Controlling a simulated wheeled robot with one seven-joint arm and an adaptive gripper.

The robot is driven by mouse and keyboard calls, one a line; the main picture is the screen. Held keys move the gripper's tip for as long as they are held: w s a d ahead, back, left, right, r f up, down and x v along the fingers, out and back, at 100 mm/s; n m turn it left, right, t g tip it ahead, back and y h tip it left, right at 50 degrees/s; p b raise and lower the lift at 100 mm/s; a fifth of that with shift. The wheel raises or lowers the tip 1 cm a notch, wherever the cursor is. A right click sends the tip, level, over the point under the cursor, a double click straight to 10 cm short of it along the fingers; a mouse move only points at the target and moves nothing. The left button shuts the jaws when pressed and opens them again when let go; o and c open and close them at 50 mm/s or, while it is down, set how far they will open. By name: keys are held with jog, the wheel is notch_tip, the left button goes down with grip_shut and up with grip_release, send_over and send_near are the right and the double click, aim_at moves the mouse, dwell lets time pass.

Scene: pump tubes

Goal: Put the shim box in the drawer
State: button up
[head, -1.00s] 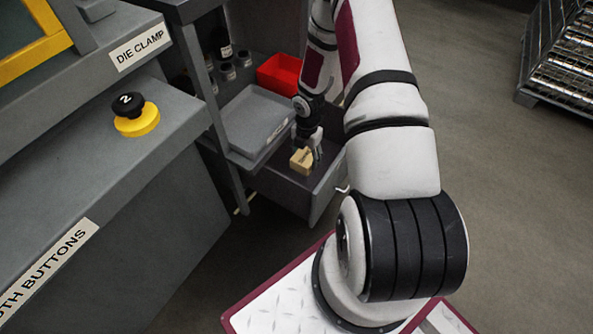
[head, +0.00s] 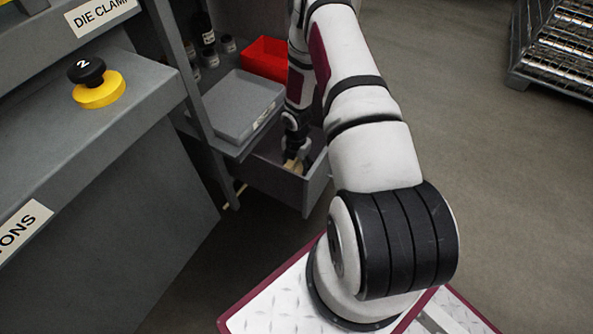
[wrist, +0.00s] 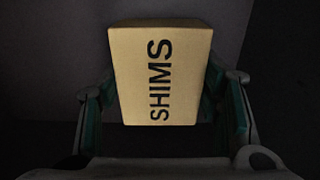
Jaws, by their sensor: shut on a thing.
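The shim box (wrist: 160,75) is a tan box lettered SHIMS, held between the two fingers of my gripper (wrist: 163,110) in the wrist view. In the head view the shim box (head: 292,165) shows only in part, inside the open drawer (head: 270,185), with my gripper (head: 297,155) over it. The box sits low, below the drawer's rim. I cannot tell whether it touches the drawer floor.
A press with a yellow-and-black button (head: 98,88) is at left. Open floor (head: 490,190) lies at right.

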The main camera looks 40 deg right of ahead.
aim_at(296, 164)
jog(key=shift+f+b, duration=0.3)
jog(key=shift+f, duration=0.7)
jog(key=shift+f, duration=0.15)
jog(key=o, duration=1.4)
notch_tip(296, 164, up, 12)
jog(key=p, duration=0.5)
jog(key=shift+r, duration=0.2)
